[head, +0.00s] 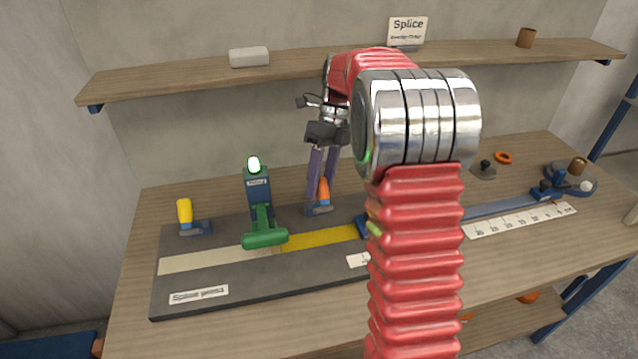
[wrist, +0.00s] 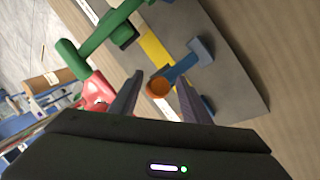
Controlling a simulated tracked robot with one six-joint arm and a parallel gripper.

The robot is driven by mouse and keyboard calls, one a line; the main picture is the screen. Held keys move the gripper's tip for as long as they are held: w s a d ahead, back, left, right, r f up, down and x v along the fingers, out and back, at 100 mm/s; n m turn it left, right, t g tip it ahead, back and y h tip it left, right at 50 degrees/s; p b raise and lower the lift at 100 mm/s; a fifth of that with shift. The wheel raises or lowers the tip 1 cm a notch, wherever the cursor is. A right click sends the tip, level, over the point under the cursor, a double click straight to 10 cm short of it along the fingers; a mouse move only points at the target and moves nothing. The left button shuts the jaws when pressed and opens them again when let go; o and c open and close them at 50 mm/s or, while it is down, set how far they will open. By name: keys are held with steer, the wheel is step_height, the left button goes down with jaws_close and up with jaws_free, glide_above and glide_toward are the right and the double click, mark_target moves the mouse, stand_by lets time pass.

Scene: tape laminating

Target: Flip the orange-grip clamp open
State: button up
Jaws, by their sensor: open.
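The orange-grip clamp (head: 324,192) stands at the back edge of the dark splice board, with its grip pointing up. Its blue base shows below the grip. In the wrist view the round orange grip end (wrist: 158,87) faces the camera, with the blue clamp arm (wrist: 182,68) running up to the right. My gripper (head: 318,190) is open, with its two dark fingers pointing down around the grip. In the wrist view the grip lies between the fingers (wrist: 161,78), with gaps visible. Whether either finger touches it cannot be told. My arm hides part of the board's right side.
A green-handled press (head: 264,232) stands left of the clamp, across the tape. A yellow-grip clamp (head: 185,215) stands upright farther left. Cream and yellow tape (head: 318,239) crosses the dark board (head: 215,275). A wooden shelf (head: 285,69) runs behind, above the table.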

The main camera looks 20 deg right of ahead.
step_height(320, 180, up, 10)
steer(key=shift+f, duration=0.1)
stand_by(0.4)
stand_by(0.5)
steer(key=shift+s+a+n, duration=0.2)
steer(key=shift+n, duration=0.1)
steer(key=s+a+r+n+t+h, duration=0.2)
steer(key=s+a+n+t+h, duration=0.15)
steer(key=s+a+n, duration=0.7)
steer(key=s+f+n+t, duration=0.5)
steer(key=s+n, duration=0.6)
steer(key=n, duration=0.8)
steer(key=shift+s+a+f, duration=0.25)
steer(key=shift+a+f, duration=0.2)
steer(key=shift+f, duration=0.2)
